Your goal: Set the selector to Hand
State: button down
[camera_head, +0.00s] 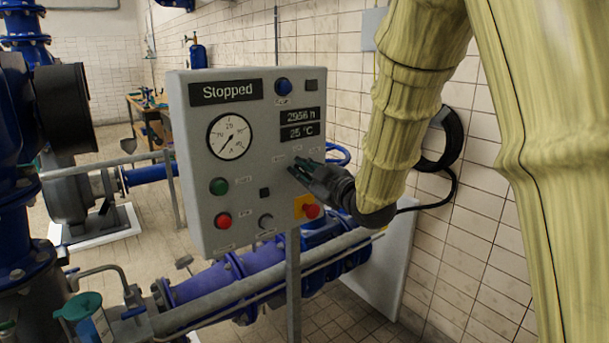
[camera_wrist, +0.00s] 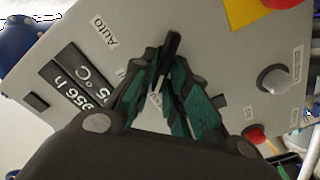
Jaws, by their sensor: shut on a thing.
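A grey control panel (camera_head: 250,160) on a post carries the selector. The selector knob (camera_wrist: 171,45) is a black bar that shows between my fingertips in the wrist view. My gripper (camera_wrist: 166,62) has green-padded fingers shut on the knob. In the head view my gripper (camera_head: 298,170) reaches the panel from the right and hides most of the knob. A label "Auto" (camera_wrist: 104,32) is left of the knob in the wrist view. Another label (camera_wrist: 155,97) shows between the fingers, too small to read surely. The position the knob points to cannot be told.
The panel has a "Stopped" display (camera_head: 226,92), a gauge (camera_head: 230,136), a green button (camera_head: 219,186), a red button (camera_head: 223,220) and a red emergency stop (camera_head: 311,211) on yellow just below my gripper. Blue pipes (camera_head: 240,280) run behind and below. A tiled wall is to the right.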

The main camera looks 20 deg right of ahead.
jog(key=c, duration=1.5)
grip_release()
jog(key=shift+s+d, duration=0.1)
jog(key=v, duration=1.1)
jog(key=shift+s+d, duration=0.1)
jog(key=shift+s, duration=0.3)
